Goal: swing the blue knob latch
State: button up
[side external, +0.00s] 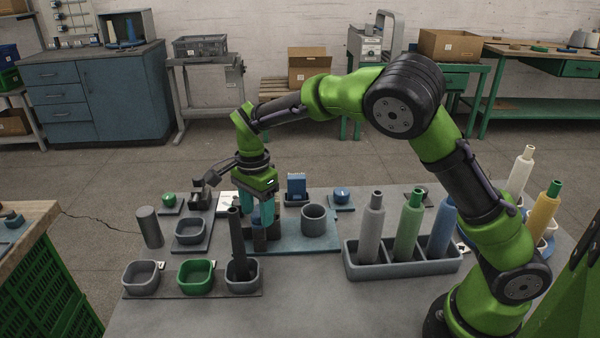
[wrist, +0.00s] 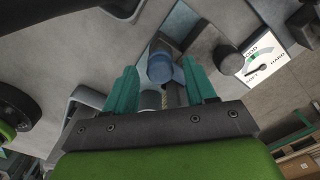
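My gripper (side external: 262,212) points down over the blue plate (side external: 290,245) in the side view, with teal fingers. In the wrist view my gripper (wrist: 160,78) has its fingers spread. A blue round knob (wrist: 160,66) shows between and just beyond the fingertips, with a visible gap to the left finger; contact on the right is unclear. In the side view the fingers and dark posts largely hide this spot. A separate blue dome knob (side external: 342,194) sits on a small blue base behind the plate, to the right of my gripper.
A dark upright post (side external: 236,238) stands in a cup close to the left of my gripper. A grey cup (side external: 314,220) stands on the plate to the right. A bottle rack (side external: 402,265) stands at right. A white gauge card (wrist: 264,52) is nearby. The table front is clear.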

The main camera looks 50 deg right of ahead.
grip_shut()
jog(key=shift+n, duration=0.3)
jog(key=n, duration=0.9)
jog(key=shift+r, duration=0.1)
jog(key=n, duration=0.4)
jog(key=shift+n, duration=2.1)
